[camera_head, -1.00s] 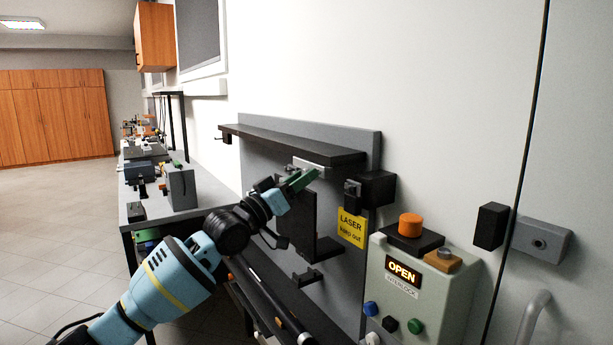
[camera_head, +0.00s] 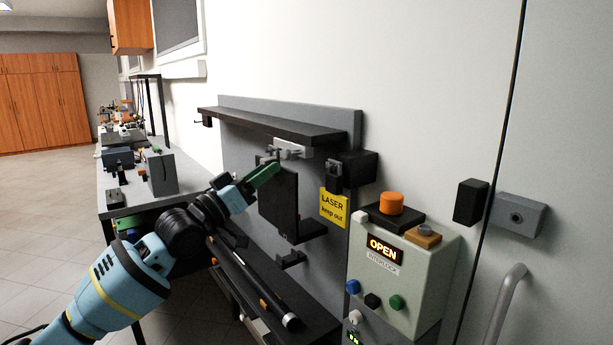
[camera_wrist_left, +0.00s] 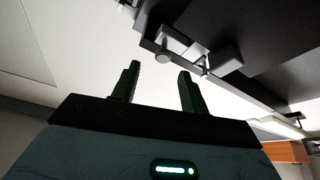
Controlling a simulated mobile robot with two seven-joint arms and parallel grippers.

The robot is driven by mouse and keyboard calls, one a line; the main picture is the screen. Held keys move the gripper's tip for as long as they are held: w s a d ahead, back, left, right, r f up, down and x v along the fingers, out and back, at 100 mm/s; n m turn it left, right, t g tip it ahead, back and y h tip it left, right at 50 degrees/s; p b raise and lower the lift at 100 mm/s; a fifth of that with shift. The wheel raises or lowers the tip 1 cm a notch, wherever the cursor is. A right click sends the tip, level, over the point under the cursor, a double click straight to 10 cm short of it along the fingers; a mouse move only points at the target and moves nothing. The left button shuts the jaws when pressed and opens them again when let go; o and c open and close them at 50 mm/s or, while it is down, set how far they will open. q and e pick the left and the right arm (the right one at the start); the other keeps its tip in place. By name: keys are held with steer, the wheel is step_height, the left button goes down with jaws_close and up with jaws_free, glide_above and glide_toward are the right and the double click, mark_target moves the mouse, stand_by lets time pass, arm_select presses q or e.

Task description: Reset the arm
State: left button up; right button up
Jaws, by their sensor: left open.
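My left arm comes in from the lower left in the head view. Its left gripper (camera_head: 264,176) has green fingers and is near the wall fixture, in front of the grey panel (camera_head: 235,150). In the left wrist view the two fingers of the gripper (camera_wrist_left: 158,85) stand apart with nothing between them. A grey metal latch-like part (camera_wrist_left: 185,50) under a dark shelf is beyond the fingers. The same small grey part (camera_head: 291,149) shows under the black shelf (camera_head: 265,124) in the head view. My right gripper is not in view.
A grey-green interlock box (camera_head: 410,285) reading OPEN, with an orange knob (camera_head: 391,203), stands right of the panel. A yellow laser sign (camera_head: 333,208) hangs beside it. A workbench (camera_head: 107,185) with equipment is at left. A black dark plate (camera_head: 279,203) sits below the shelf.

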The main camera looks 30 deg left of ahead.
arm_select(q)
steer(key=s+d+f+g+y+p, duration=0.15)
steer(key=s+d+f, duration=0.25)
steer(key=f, duration=0.8)
steer(key=s+d+f+m+g, duration=0.1)
steer(key=s+d+f+g, duration=0.2)
steer(key=f, duration=0.9)
steer(key=s+d+f+g+y, duration=0.15)
steer(key=s+d+f, duration=0.25)
steer(key=f, duration=0.8)
steer(key=s+d+f+g, duration=0.2)
steer(key=s+f, duration=0.4)
steer(key=s, duration=0.3)
steer(key=s+d+f+m+g+p, duration=0.1)
steer(key=s+d+f, duration=0.4)
steer(key=s, duration=0.5)
steer(key=s+d+f+g, duration=0.3)
steer(key=s+f, duration=0.3)
steer(key=s, duration=0.4)
steer(key=shift+d+f+m+g+y+p, duration=0.3)
steer(key=shift+d+f+m+y, duration=0.05)
steer(key=shift+f+m+y, duration=0.05)
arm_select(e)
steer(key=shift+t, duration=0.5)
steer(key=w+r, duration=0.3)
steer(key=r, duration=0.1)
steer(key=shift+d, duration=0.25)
